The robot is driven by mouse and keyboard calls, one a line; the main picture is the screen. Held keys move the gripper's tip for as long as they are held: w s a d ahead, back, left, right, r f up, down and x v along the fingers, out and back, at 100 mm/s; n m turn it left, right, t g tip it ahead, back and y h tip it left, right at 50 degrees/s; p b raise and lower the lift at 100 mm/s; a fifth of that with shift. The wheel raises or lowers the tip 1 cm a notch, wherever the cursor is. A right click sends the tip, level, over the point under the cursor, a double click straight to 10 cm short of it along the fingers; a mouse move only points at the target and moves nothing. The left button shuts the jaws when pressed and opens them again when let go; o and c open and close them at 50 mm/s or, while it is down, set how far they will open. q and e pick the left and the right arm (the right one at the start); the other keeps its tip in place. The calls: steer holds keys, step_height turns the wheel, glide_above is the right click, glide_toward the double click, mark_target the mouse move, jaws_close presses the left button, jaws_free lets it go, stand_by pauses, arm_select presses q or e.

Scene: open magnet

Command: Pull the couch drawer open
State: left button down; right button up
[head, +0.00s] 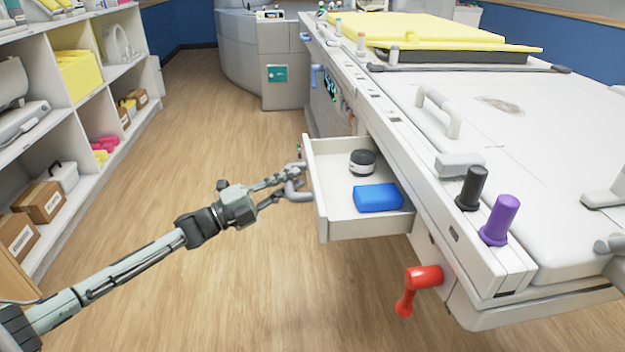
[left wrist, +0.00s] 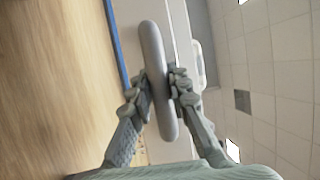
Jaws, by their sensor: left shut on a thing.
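The white couch drawer (head: 333,228) is pulled out from the side of the couch (head: 470,240), and its inside shows. A blue box (head: 378,197) and a small black-and-white round item (head: 362,163) lie in it. My left gripper (head: 296,180) is at the drawer's front face, shut on the grey drawer handle (head: 299,194). In the left wrist view the handle (left wrist: 157,80) is a rounded bar between the two fingers (left wrist: 156,95). My right gripper is not in view.
A red lever (head: 424,278) sticks out from the couch below the drawer. White shelves (head: 75,130) with boxes stand at the left. The wood floor (head: 190,150) between shelves and couch is clear. A grey curved desk (head: 270,60) stands at the back.

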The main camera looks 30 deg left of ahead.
arm_select(q)
steer(key=shift+s+a, duration=0.45)
steer(key=shift+a, duration=0.2)
steer(key=shift+s+a, duration=0.4)
steer(key=shift+a, duration=0.2)
steer(key=c, duration=1.4)
jaws_free()
steer(key=v, duration=1.2)
